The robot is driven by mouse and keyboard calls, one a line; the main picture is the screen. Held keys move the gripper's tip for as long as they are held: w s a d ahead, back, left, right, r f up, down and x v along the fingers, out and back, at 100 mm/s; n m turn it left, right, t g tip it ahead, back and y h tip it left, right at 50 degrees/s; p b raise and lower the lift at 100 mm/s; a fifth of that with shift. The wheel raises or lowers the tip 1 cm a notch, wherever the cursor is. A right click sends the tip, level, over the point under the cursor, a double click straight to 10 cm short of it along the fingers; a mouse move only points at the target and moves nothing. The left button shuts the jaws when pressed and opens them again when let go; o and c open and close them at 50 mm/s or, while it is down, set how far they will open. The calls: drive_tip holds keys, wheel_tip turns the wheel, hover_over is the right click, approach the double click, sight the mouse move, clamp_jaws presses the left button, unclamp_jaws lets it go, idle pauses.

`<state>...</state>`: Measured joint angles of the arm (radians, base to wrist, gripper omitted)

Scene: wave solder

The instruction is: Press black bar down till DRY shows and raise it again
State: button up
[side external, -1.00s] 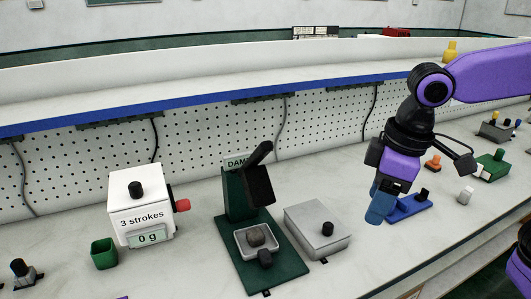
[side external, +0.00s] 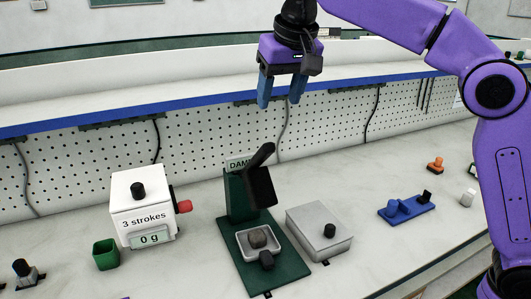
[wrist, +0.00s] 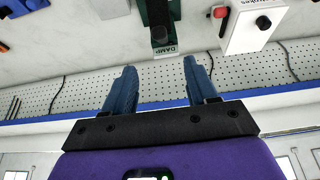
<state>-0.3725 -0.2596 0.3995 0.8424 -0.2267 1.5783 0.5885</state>
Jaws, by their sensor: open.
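The black bar (side external: 263,154) is tilted up at the top of a green press stand (side external: 239,198) in the side external view. A label (side external: 236,163) behind the bar starts with "DAM", partly covered by the bar; in the wrist view the label (wrist: 166,51) reads DAMP. A white tray (side external: 272,254) with a grey-brown lump (side external: 258,239) sits on the stand's green base. My gripper (side external: 280,103) is open and empty, fingers pointing down, well above the bar and slightly right of it. Its fingers (wrist: 162,75) also show in the wrist view.
A white box (side external: 142,218) reading "3 strokes" and "0 g", with a red knob (side external: 184,206), stands left of the press. A green cup (side external: 106,254) is farther left. A grey box with a black knob (side external: 319,230) is close on the right. A pegboard wall and shelf run behind.

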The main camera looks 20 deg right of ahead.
sight(264, 160)
drive_tip(key=x, duration=1.7)
drive_tip(key=shift+w+f, duration=0.1)
drive_tip(key=shift+w, duration=0.05)
clamp_jaws()
